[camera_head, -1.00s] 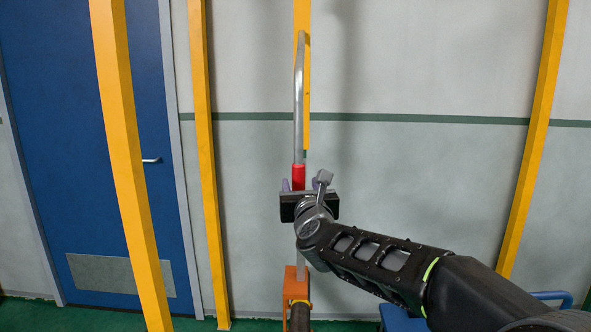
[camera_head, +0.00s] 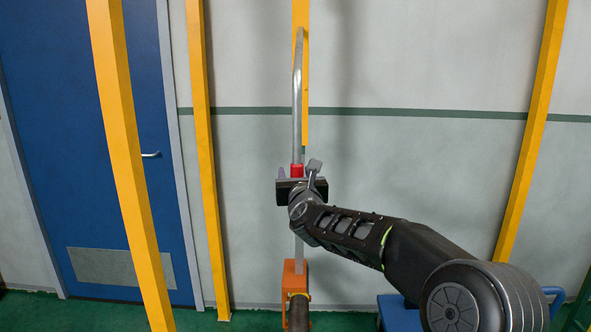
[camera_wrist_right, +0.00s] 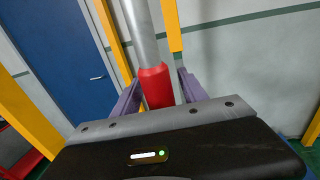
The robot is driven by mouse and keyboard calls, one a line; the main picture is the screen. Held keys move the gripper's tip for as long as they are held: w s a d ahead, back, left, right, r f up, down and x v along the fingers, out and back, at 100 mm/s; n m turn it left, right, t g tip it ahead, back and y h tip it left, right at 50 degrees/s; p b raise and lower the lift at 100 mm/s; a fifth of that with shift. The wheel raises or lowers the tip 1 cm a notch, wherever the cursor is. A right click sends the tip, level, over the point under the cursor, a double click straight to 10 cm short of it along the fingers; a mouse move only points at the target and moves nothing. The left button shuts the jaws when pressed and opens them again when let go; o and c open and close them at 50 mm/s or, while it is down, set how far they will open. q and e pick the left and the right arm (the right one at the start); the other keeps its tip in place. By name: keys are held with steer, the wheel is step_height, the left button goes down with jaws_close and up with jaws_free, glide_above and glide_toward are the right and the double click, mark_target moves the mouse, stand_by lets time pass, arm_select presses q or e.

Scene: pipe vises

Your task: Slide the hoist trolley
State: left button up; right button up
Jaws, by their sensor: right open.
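A grey metal pole (camera_head: 297,110) with a bend at its top hangs upright in the middle of the head view. A red grip sleeve (camera_head: 297,171) sits low on it and also shows in the right wrist view (camera_wrist_right: 155,87). My right gripper (camera_head: 298,176) is open, with the red sleeve between its purple fingers (camera_wrist_right: 157,92); there is a visible gap on the right side, and contact on the left cannot be told. The gripper body hides the sleeve's lower end. I cannot make out the hoist trolley itself. My left gripper is out of view.
Yellow posts (camera_head: 127,150) stand at left and right (camera_head: 527,130). An orange bracket (camera_head: 294,279) with a dark pipe is below the gripper. A blue cart (camera_head: 399,314) is low at right. A blue door (camera_head: 90,130) is at left.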

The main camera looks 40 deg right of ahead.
steer(key=shift+c, duration=0.4)
jaws_close()
stand_by(1.1)
